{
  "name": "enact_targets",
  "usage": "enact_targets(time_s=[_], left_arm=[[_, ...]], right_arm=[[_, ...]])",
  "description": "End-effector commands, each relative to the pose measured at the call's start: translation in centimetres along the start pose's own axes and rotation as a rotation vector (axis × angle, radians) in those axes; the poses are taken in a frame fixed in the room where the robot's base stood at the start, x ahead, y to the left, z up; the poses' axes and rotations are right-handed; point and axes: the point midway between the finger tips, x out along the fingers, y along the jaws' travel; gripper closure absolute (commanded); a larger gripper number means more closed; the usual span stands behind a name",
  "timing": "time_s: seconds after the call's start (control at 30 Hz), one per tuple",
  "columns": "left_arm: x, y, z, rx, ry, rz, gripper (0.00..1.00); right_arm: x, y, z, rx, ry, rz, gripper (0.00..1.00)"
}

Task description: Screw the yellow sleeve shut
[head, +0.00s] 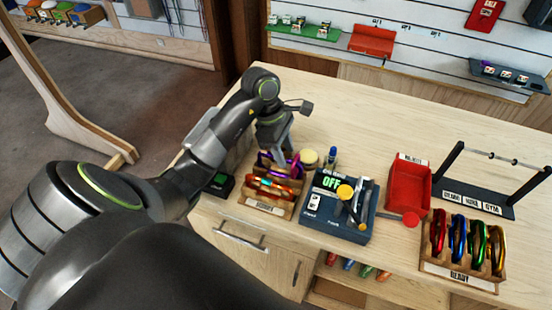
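A yellow round piece (345,192) sits on top of the dark blue station (330,229), beside an upright silver metal part (357,208). I cannot tell whether the yellow piece is the sleeve, or how far any sleeve is turned. The station's green display reads OFF. My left gripper (282,152) points down over the wooden rack of coloured carabiners (267,209), left of the station and apart from the yellow piece. A purple carabiner (295,166) is close to its fingertips; whether it is gripped is unclear. My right gripper is out of view.
A red tray (408,187) stands right of the station, with a red disc (411,220) in front. A READY rack (462,272) holds several carabiners. A black bar stand (482,206) is behind it. A tan round item (309,157) and blue bottle (330,157) stand behind the station. The back of the counter is clear.

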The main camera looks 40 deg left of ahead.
Motion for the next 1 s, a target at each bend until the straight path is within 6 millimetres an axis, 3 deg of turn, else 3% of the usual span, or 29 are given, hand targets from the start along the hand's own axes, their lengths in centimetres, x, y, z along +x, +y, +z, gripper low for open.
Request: enact_targets(time_s=[0.5, 1.0], left_arm=[[1.9, 0.0, -0.6, -0.001, 0.0, 0.001, 0.6], [1.9, -0.3, -0.6, 0.0, 0.0, 0.0, 0.6]], right_arm=[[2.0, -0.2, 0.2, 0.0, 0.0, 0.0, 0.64], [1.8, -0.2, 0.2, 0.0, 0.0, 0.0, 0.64]])
